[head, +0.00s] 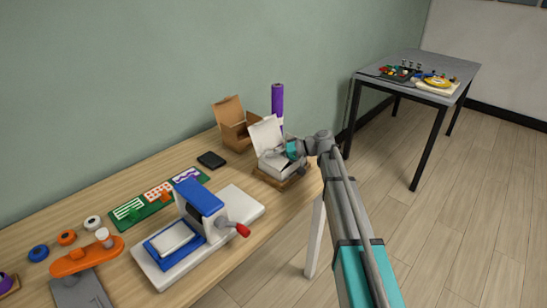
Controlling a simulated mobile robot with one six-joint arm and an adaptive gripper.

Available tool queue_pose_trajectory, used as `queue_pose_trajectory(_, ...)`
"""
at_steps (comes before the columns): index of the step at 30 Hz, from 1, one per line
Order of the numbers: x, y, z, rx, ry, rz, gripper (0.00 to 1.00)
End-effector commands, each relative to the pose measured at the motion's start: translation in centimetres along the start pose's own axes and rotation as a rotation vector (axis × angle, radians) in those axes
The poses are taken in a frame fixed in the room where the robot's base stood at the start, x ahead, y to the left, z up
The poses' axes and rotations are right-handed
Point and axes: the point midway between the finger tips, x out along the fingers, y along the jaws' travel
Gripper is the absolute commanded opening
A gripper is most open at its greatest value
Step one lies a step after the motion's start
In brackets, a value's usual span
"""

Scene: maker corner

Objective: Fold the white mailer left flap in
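The white mailer (266,133) stands open on a brown board (267,180) near the right end of the wooden bench. A tall white panel of it stands up at the back left. Its low box part (279,167) is partly hidden by my arm's end. My gripper (290,152) reaches in from the right and is at the mailer, over or beside its open top. The fingers are too small and too covered to tell whether they are open or touching a flap. The left flap cannot be told apart clearly.
A brown cardboard box (236,130) stands open behind the mailer, with a purple roll (277,105) beside it. A black flat item (211,160) lies to the left. A blue and white press (199,215) with a red-ended handle stands in front. A grey table (428,68) is at the right.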

Motion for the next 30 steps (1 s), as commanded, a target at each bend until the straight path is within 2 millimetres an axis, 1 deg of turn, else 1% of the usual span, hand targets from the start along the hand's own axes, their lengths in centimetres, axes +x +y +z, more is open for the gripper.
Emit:
queue_pose_trajectory(10, 0.0, -0.4, 0.0, -0.028, 0.001, 0.029, 0.38)
queue_pose_trajectory(16, 0.0, -0.9, 0.0, -0.089, -0.001, 0.088, 0.38)
queue_pose_trajectory(30, -6.7, -1.2, -0.1, -0.087, 0.001, 0.088, 0.38)
